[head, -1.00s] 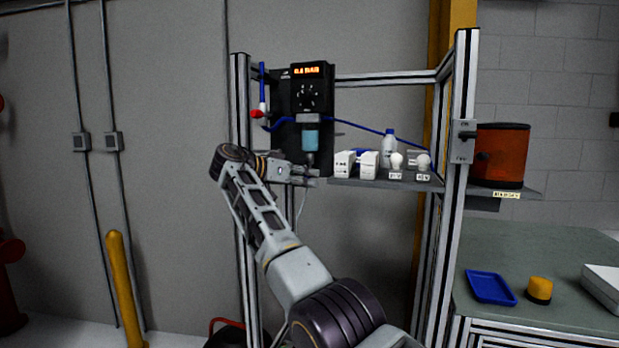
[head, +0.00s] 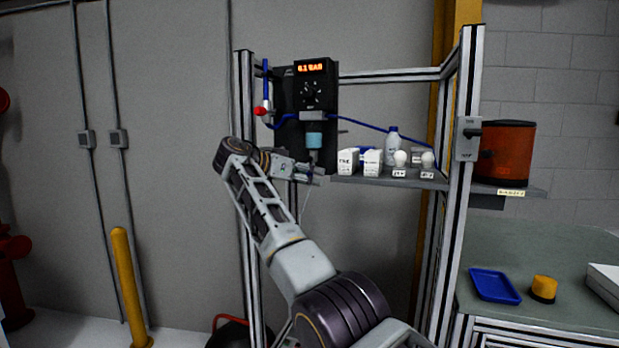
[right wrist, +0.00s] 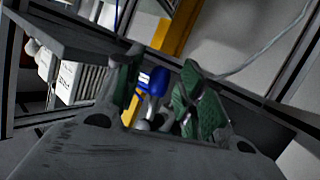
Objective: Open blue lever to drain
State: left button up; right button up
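The blue lever (right wrist: 157,80) shows in the right wrist view between the two green-padded fingers of my right gripper (right wrist: 160,98). A gap shows beside the lever, so the fingers look open and not closed on it. In the head view my right gripper (head: 314,177) is just below the black regulator unit (head: 311,88) and its bowl with light blue content (head: 314,140). The lever cannot be made out in the head view. The display (head: 315,68) glows orange and seems to read 0.1 BAR. My left gripper is not in view.
A shelf (head: 385,181) right of my gripper holds white boxes (head: 372,162), a bottle (head: 392,145) and white bulb-like parts (head: 400,158). Metal frame posts (head: 463,150) stand on both sides. A red-knobbed valve (head: 261,111) is left of the regulator.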

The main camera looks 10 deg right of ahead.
jog(key=v, duration=0.7)
dwell(0.7)
jog(key=shift+a, duration=0.2)
dwell(0.4)
